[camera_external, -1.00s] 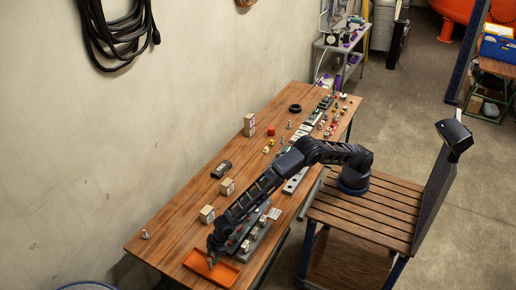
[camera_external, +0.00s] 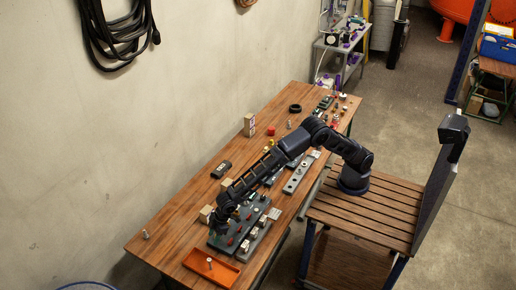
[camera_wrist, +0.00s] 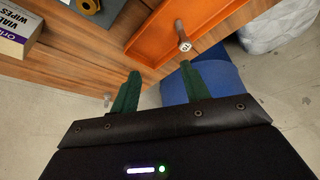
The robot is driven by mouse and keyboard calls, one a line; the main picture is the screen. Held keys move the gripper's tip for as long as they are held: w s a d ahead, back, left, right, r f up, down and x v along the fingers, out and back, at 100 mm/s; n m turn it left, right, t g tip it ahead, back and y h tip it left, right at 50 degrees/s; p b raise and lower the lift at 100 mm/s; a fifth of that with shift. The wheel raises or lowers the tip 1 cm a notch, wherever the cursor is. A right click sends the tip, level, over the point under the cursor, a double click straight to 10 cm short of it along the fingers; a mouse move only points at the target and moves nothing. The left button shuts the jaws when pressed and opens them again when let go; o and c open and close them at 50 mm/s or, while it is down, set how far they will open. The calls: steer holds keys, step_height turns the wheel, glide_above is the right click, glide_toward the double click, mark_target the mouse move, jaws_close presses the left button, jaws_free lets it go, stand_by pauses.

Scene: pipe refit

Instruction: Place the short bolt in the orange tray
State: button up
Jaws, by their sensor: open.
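The orange tray (camera_external: 222,268) lies at the near end of the workbench. A short, silvery bolt (camera_external: 210,262) stands upright inside it, in the left half. In the wrist view, the tray (camera_wrist: 150,38) and the bolt (camera_wrist: 183,38) with its marked round head show ahead of the fingers. My gripper (camera_external: 222,232) hangs over the dark fixture block beside the tray, apart from the bolt. In the wrist view its two green fingers (camera_wrist: 160,78) are spread with nothing between them.
The dark fixture block (camera_external: 258,240) with red and metal parts stands just behind the tray. Another small bolt (camera_external: 145,234) stands near the bench's left edge. Small boxes (camera_external: 206,214) stand along the wall side. The bench top between that bolt and the tray is clear.

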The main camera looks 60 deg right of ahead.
steer(key=w+d+r+m, duration=0.2)
steer(key=w+d+r, duration=0.3)
steer(key=d+r, duration=0.5)
steer(key=w+d+r+m, duration=0.1)
steer(key=w+d+r, duration=0.5)
steer(key=d, duration=0.8)
steer(key=s+d+r+m, duration=0.1)
steer(key=d+r, duration=0.2)
steer(key=d, duration=0.5)
steer(key=s+d+r+m+t, duration=0.1)
steer(key=d+r, duration=0.3)
steer(key=d, duration=0.4)
steer(key=s+d+r+m, duration=0.1)
steer(key=s+d+r, duration=0.15)
steer(key=d, duration=0.55)
steer(key=s+d+r+m+t+h, duration=0.1)
steer(key=s+d+r, duration=0.1)
steer(key=s+d, duration=0.65)
steer(key=s+d+r+m+h, duration=0.15)
steer(key=s+d, duration=0.25)
steer(key=d, duration=0.9)
steer(key=s+d+f+m, duration=0.1)
steer(key=s+d+f, duration=0.1)
steer(key=s+d, duration=0.3)
steer(key=s+d+f+m+h, duration=0.1)
steer(key=s+d, duration=0.4)
steer(key=s, duration=0.6)
steer(key=shift+d+f+m, duration=0.2)
steer(key=shift+f+m, duration=0.15)
steer(key=shift+f, duration=0.25)
